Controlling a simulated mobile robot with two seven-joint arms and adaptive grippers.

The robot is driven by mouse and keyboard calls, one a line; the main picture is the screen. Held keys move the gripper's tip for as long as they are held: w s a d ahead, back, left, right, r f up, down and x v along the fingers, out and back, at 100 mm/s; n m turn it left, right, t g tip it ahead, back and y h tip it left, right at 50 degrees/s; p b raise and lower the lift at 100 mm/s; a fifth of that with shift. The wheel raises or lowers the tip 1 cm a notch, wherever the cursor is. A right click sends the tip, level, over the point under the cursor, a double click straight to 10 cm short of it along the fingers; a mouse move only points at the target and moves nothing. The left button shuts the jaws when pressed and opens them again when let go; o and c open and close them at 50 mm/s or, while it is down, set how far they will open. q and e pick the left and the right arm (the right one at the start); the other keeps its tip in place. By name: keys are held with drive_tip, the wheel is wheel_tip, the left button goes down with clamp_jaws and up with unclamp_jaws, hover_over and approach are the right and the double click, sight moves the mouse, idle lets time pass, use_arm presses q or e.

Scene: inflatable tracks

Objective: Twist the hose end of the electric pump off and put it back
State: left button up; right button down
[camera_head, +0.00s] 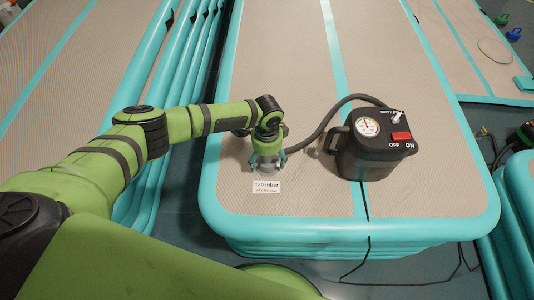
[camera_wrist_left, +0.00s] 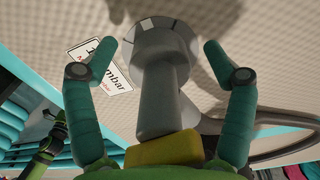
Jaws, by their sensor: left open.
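The black electric pump (camera_head: 375,150), with a round gauge and a red switch, stands on the inflatable track. Its dark hose (camera_head: 318,135) curves from the pump's top left to my left gripper. The grey hose end (camera_wrist_left: 160,92) has a wide round collar with dark marks at its far end. My left gripper (camera_head: 267,160) is open around it. In the left wrist view, the fingers of the left gripper (camera_wrist_left: 160,50) stand on both sides of the hose end, with visible gaps. In the head view the gripper mostly hides the hose end. My right gripper is not in view.
A white "120 mbar" card (camera_head: 267,186) lies just in front of the hose end and also shows in the left wrist view (camera_wrist_left: 100,65). The grey track top (camera_head: 440,190) is clear right of the pump. A thin black cable runs down the track's front edge.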

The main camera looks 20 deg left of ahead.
use_arm(q)
drive_tip(key=c, duration=1.3)
drive_tip(key=shift+r+n+p, duration=0.15)
drive_tip(key=shift+n+p, duration=0.5)
drive_tip(key=shift+n, duration=0.05)
drive_tip(key=n+p, duration=0.1)
drive_tip(key=n, duration=0.1)
drive_tip(key=shift+n+p, duration=0.3)
drive_tip(key=shift+n, duration=0.6)
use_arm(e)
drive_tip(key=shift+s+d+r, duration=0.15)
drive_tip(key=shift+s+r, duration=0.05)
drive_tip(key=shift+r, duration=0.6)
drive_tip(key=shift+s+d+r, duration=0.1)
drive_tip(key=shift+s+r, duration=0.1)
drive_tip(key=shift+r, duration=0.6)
